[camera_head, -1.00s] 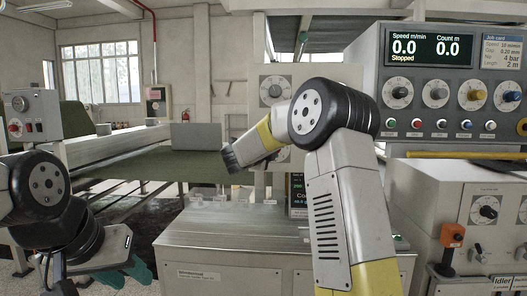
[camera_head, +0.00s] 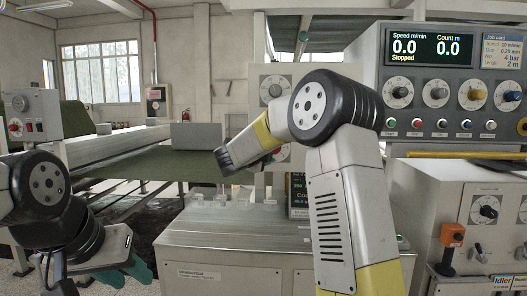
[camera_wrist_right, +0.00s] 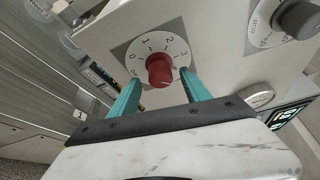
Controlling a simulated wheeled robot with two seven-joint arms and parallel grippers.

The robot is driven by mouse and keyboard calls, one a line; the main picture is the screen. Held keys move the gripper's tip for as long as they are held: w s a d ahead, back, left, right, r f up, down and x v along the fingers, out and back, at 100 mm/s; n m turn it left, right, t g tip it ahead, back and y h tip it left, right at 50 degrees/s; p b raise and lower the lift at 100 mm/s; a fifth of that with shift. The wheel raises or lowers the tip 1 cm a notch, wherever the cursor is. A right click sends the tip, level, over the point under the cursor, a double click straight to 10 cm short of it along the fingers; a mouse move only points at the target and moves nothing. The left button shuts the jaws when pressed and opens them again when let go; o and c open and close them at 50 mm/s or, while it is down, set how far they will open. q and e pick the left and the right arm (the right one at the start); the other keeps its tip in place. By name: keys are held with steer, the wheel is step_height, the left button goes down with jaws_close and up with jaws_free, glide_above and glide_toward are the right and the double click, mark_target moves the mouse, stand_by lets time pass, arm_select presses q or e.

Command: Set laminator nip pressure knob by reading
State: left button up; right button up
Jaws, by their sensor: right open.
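The red knob (camera_wrist_right: 160,72) sits on a white dial (camera_wrist_right: 150,50) with numbers around it in the right wrist view. My right gripper (camera_wrist_right: 160,97) is open, with one teal finger on each side below the knob; I cannot tell whether they touch it. In the head view a little of the red dial shows behind my right forearm, which hides the right fingers. The job card (camera_head: 501,50) reads 4 bar on its nip line. My left gripper (camera_head: 138,270) hangs at the lower left; its teal fingers are partly hidden behind its body.
A grey dial (camera_head: 274,90) is above the red one. The control console (camera_head: 450,85) shows speed 0.0, count 0.0 and Stopped, with several knobs and buttons. A small dark display (camera_head: 297,190) is partly covered by my right arm. The steel machine top (camera_head: 225,235) lies below.

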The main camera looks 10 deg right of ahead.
steer(key=shift+v, duration=2.45)
steer(key=s+a+r+n+t+y, duration=0.1)
steer(key=s+a+r+n+y, duration=0.25)
steer(key=s+n+y, duration=0.35)
steer(key=s+a+r+n+t+y, duration=0.2)
steer(key=a+n+y, duration=0.25)
steer(key=n, duration=0.45)
steer(key=s+d+f+n+g, duration=0.1)
steer(key=s+f+n+g, duration=0.2)
steer(key=s+f, duration=0.3)
steer(key=s+d+f+n+g+y, duration=0.1)
steer(key=s+f+n+g, duration=0.3)
steer(key=s, duration=0.9)
steer(key=s+d+f+n+g, duration=0.2)
steer(key=s+f+n, duration=0.3)
steer(key=s+f, duration=0.3)
steer(key=s+g, duration=0.1)
steer(key=s, duration=0.1)
steer(key=shift+s+d, duration=0.25)
steer(key=shift+d, duration=0.15)
